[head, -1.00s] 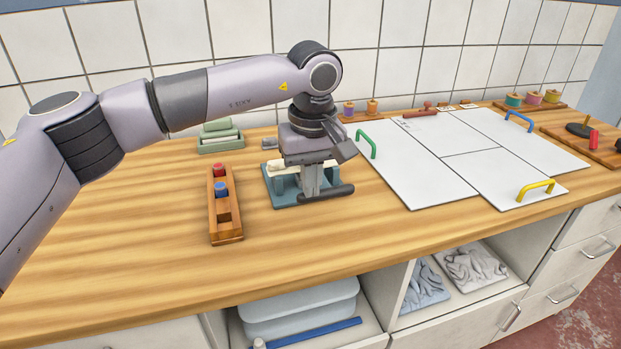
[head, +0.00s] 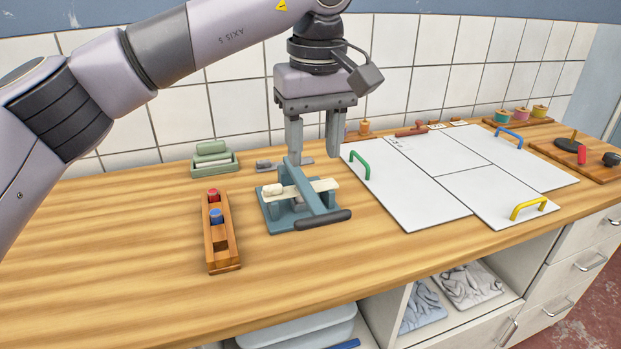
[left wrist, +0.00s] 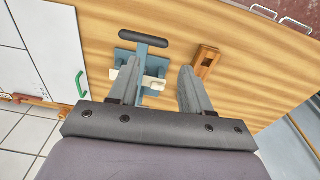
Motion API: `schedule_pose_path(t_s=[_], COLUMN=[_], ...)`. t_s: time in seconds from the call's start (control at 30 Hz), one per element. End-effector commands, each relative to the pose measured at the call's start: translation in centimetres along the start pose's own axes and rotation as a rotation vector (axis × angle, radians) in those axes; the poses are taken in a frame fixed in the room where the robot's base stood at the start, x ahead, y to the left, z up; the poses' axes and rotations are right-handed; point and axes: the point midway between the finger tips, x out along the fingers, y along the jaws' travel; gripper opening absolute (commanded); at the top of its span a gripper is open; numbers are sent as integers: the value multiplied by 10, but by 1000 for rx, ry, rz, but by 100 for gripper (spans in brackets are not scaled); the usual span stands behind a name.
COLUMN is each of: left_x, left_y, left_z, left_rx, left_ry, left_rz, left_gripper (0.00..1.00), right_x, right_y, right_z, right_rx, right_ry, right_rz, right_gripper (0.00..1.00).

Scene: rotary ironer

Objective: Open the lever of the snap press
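The snap press (head: 272,212) is a teal device on the wooden worktop, with a pale bar across it. Its teal lever (head: 312,196) slopes down toward the front and ends in a dark handle (head: 322,220) low at the front edge of the base. The handle also shows in the left wrist view (left wrist: 143,37). My left gripper (head: 314,152) hangs fingers down above and behind the press, open, with nothing between its fingers. In the left wrist view the two fingers (left wrist: 160,78) stand apart, and one partly covers the press. My right gripper is not in view.
A wooden rack (head: 220,243) with a red and a blue piece stands left of the press. A green tray (head: 216,163) is behind it. White panels (head: 425,190) with coloured handles lie to the right. The front left worktop is clear.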

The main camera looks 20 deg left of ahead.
Motion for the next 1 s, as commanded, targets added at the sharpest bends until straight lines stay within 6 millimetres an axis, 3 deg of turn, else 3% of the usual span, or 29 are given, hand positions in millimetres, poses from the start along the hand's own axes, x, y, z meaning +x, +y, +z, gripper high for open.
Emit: schedule_pose_path(t_s=[0.17,0.7,1.0], left_x=[21,77,88], left_y=[-1,-2,-2], left_z=[-1,-9,-11], left_rx=[-250,-1309,-1520], left_ry=[19,88,95], left_rz=[-1,65,87], left_gripper=[48,48,48], right_x=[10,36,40], right_y=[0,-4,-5], right_z=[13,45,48], right_rx=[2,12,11], right_ry=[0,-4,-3], right_rz=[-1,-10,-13], right_gripper=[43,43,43])
